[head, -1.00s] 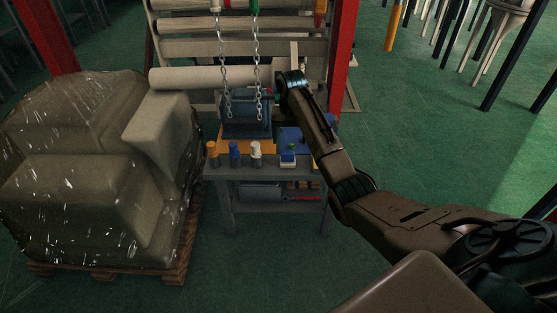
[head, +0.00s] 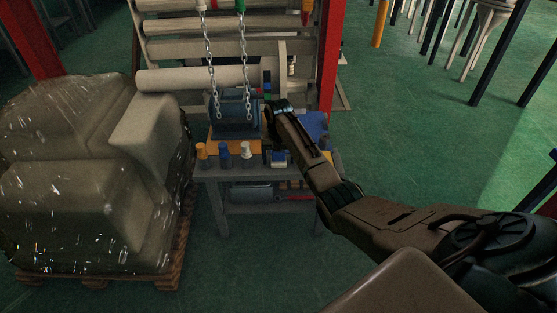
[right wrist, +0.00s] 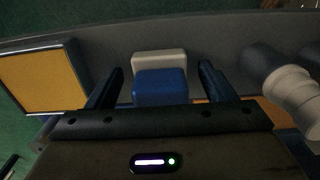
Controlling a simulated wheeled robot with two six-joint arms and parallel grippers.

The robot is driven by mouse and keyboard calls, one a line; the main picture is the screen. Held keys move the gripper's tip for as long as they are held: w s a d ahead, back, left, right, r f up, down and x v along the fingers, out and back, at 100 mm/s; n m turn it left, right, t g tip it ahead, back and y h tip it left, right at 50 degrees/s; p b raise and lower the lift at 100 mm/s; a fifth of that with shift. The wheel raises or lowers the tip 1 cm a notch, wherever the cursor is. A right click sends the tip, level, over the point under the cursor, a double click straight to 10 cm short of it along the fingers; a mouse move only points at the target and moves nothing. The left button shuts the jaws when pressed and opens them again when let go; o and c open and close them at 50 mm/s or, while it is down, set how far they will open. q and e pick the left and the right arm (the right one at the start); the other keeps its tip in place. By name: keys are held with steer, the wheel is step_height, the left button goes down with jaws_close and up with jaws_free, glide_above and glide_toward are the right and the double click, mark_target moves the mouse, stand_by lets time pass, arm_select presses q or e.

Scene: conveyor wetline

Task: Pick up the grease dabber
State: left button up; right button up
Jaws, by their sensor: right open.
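A small block with a blue part (right wrist: 160,87) and a cream-white part (right wrist: 158,62) lies between the fingers of my right gripper (right wrist: 160,69) in the right wrist view. It appears to be the grease dabber, though its shape does not make this certain. The fingers are open, one on each side, with gaps visible. In the head view the blue-and-white block (head: 279,159) is near the front edge of the small grey table (head: 210,174), partly hidden by my right arm. My left gripper is not in view.
Orange (head: 201,151), blue (head: 224,151) and white (head: 246,150) bottles stand in a row to the left. A yellow pad with a blue frame (right wrist: 40,77) is close to the gripper. Chains (head: 247,75) hang over the table. A wrapped pallet load (head: 80,200) stands left.

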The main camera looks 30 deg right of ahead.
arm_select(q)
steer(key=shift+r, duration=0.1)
arm_select(e)
steer(key=shift+c, duration=0.3)
steer(key=c, duration=1)
steer(key=shift+r, duration=0.1)
